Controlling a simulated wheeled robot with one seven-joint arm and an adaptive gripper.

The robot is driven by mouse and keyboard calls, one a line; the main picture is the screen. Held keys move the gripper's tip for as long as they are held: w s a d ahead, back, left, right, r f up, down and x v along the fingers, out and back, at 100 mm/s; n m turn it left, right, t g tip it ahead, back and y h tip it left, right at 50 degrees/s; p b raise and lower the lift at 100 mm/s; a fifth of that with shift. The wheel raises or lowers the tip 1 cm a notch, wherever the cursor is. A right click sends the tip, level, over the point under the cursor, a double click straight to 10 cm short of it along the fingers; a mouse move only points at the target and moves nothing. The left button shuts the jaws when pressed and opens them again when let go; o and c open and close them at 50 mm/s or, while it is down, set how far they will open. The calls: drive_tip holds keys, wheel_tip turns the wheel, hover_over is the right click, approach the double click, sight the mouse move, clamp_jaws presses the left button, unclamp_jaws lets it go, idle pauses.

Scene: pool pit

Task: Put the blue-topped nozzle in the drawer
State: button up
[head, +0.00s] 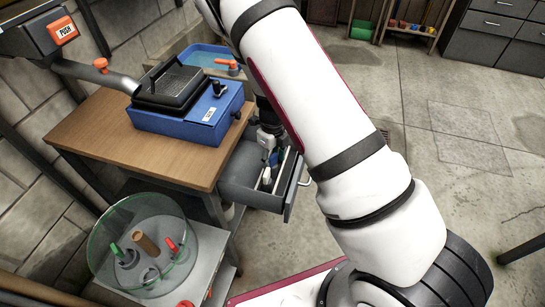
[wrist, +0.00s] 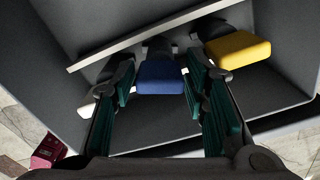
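The blue-topped nozzle (wrist: 160,77) is between my gripper's fingers in the wrist view, its dark body pointing away from me. My gripper (wrist: 160,82) has green-padded fingers close against both sides of the blue top and looks shut on it. In the head view my gripper (head: 271,150) is low in the open grey drawer (head: 240,183), partly hidden by my arm. The drawer's inside (wrist: 250,100) fills most of the wrist view. Whether the nozzle touches the drawer floor is unclear.
A yellow-topped piece (wrist: 237,49) lies right of my gripper in the drawer, near a thin divider (wrist: 110,53). A wooden bench (head: 100,130) carries a blue machine (head: 190,122). A clear round bowl (head: 105,235) with nozzles stands in front. Floor is free at right.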

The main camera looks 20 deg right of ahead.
drive_tip(key=shift+r, duration=0.1)
drive_tip(key=s+a+r+n+y+p, duration=0.1)
drive_tip(key=s+a+r+n, duration=0.2)
drive_tip(key=r, duration=0.9)
drive_tip(key=s+r+n+y+p, duration=0.15)
drive_tip(key=s+r+n, duration=0.3)
drive_tip(key=r, duration=0.85)
drive_tip(key=s+d+r+n+t+h, duration=0.1)
drive_tip(key=s+r+n, duration=0.5)
drive_tip(key=s+n, duration=0.5)
drive_tip(key=s+d+r+n+t+h, duration=0.1)
drive_tip(key=s+d+r+n, duration=0.1)
drive_tip(key=s+r+n, duration=0.5)
drive_tip(key=s+n, duration=0.4)
drive_tip(key=s, duration=0.2)
drive_tip(key=shift+s+r+t, duration=0.15)
drive_tip(key=shift+s+t, duration=0.15)
drive_tip(key=shift+s, duration=0.1)
drive_tip(key=shift+d+h, duration=0.1)
drive_tip(key=shift+h, duration=0.15)
